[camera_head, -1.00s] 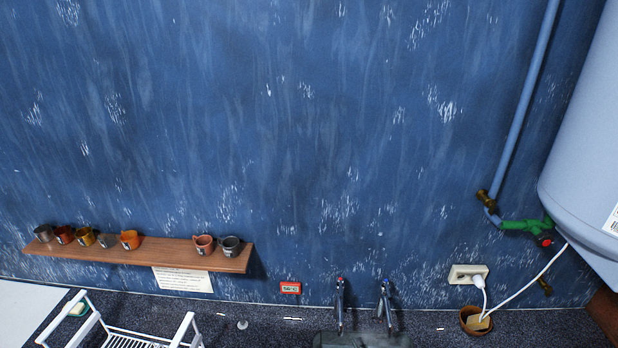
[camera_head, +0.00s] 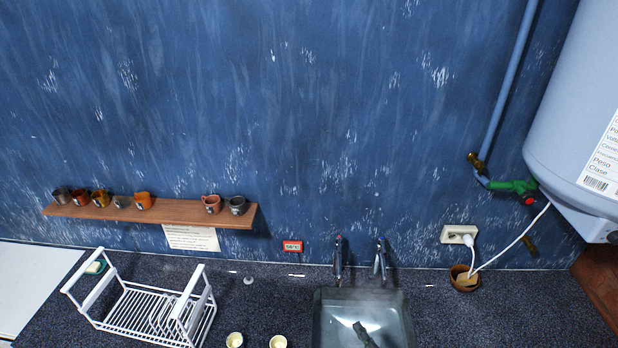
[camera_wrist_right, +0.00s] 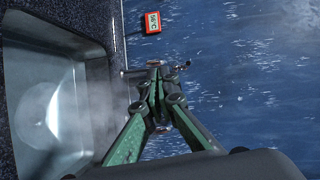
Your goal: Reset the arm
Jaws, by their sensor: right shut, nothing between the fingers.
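My right gripper (camera_head: 364,334) shows as a dark shape at the bottom edge of the head view, in front of the sink basin (camera_head: 325,330). In the right wrist view the right gripper (camera_wrist_right: 157,72) has its green fingers drawn together at the tips, with nothing between them. The basin (camera_wrist_right: 98,105) lies to the left of the fingers there. My left gripper is in neither view.
Two taps (camera_head: 338,257) stand behind the sink. A white dish rack (camera_head: 140,308) and two small cups (camera_head: 278,341) are left of it. A shelf (camera_head: 170,214) holds several mugs. A plant pot (camera_head: 464,281) and a water heater (camera_head: 575,110) are right.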

